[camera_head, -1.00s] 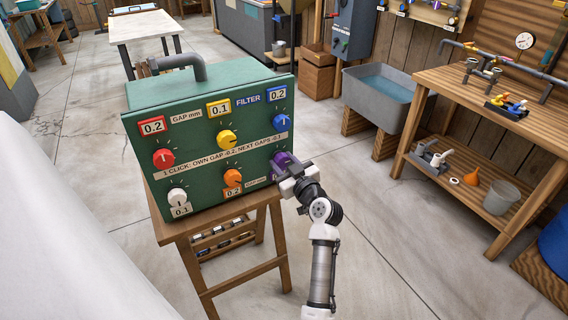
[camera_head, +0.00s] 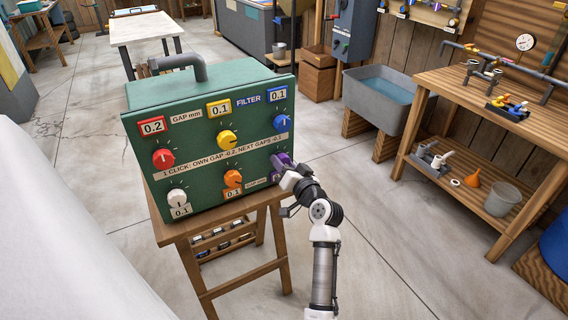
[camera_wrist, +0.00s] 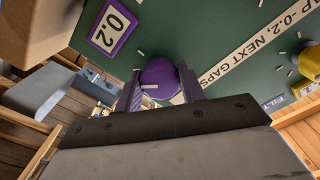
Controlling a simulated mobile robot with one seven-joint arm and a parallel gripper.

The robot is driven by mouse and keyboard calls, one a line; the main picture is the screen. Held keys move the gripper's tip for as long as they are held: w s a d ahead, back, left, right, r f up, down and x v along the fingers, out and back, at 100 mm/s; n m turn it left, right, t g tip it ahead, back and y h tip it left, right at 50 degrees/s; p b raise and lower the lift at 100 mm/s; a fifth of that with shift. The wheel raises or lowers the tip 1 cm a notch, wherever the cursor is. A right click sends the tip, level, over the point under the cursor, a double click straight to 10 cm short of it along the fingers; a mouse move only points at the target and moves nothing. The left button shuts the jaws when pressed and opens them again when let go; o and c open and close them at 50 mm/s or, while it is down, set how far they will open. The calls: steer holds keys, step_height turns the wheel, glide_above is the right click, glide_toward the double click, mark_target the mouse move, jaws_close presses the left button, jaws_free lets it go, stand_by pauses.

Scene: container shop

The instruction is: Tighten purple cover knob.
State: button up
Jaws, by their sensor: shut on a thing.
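The purple knob (camera_head: 279,162) is at the lower right of the green filter box's front (camera_head: 205,152). My gripper (camera_head: 284,172) is shut on it, seen from the side in the head view. In the wrist view the purple knob (camera_wrist: 159,79) sits between the two fingers, with a purple-framed plate (camera_wrist: 114,27) reading 0.2 beside it. In the head view this plate is hidden behind my gripper. The red plate (camera_head: 152,127) reads 0.2. The yellow (camera_head: 219,109), blue (camera_head: 282,95), orange (camera_head: 233,194) and white (camera_head: 180,212) plates read 0.1.
Red (camera_head: 163,158), yellow (camera_head: 227,140), blue (camera_head: 281,121), orange (camera_head: 233,179) and white (camera_head: 177,198) knobs share the panel. The box stands on a wooden stand (camera_head: 277,265). A water trough (camera_head: 378,92) and workbench (camera_head: 463,92) are to the right. Open floor lies between.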

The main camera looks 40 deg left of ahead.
steer(key=m+p, duration=0.3)
steer(key=m, duration=0.5)
steer(key=shift+m+p, duration=0.3)
stand_by(0.3)
steer(key=o, duration=1)
steer(key=b+v, duration=0.4)
steer(key=v, duration=1)
steer(key=shift+a, duration=0.1)
